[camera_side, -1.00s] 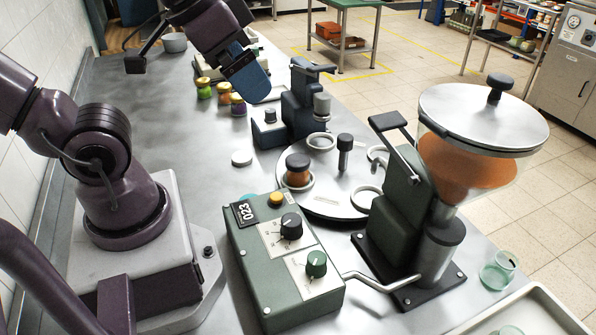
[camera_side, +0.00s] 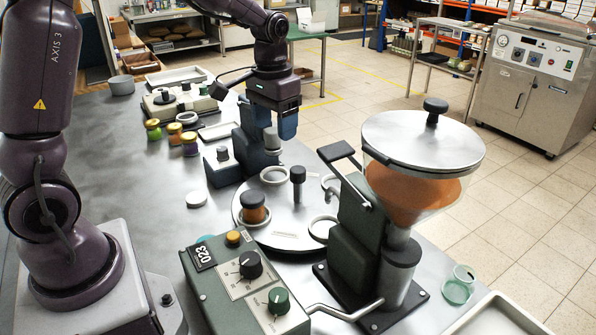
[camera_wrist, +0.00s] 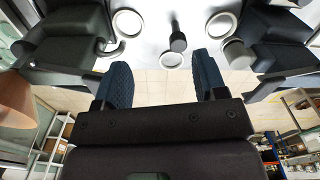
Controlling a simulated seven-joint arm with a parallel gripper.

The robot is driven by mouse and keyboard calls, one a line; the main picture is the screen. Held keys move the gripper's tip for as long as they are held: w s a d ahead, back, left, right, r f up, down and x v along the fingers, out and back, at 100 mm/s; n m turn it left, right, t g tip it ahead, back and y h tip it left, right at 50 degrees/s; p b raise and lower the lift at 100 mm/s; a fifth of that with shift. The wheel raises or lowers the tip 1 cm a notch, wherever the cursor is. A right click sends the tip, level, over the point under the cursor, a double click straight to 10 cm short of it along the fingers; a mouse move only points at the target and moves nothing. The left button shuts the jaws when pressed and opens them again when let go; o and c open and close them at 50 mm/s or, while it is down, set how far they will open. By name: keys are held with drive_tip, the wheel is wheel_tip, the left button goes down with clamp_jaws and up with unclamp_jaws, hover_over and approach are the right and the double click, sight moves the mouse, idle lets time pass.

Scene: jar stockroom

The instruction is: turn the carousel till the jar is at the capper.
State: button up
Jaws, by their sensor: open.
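The carousel (camera_side: 275,238) is a round pale metal disc with ring seats and a dark-topped post (camera_side: 298,182). The jar (camera_side: 253,210), with orange contents and a dark lid, sits upright in the left-hand seat, away from the capper. The blue capper (camera_side: 228,165) stands behind the disc; the ring seat (camera_side: 274,175) nearest it looks empty. My gripper (camera_side: 274,125) is open and empty, above the far side of the disc by the capper, partly overlapping it in view. In the wrist view, its fingers (camera_wrist: 162,78) point toward the post (camera_wrist: 177,38). The jar is not visible there.
The filler (camera_side: 360,220) with its orange-filled hopper (camera_side: 412,185) stands right of the disc. A green control box (camera_side: 225,285) with knobs is in front. A loose white lid (camera_side: 196,198) and several small jars (camera_side: 174,132) lie left of the capper.

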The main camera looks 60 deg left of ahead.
sight(299, 169)
drive_tip(key=w+a+f, duration=0.3)
drive_tip(key=w+a, duration=0.1)
drive_tip(key=w, duration=0.4)
wheel_tip(299, 169, down, 13)
drive_tip(key=shift+s+f, duration=0.1)
drive_tip(key=shift+c, duration=0.2)
clamp_jaws()
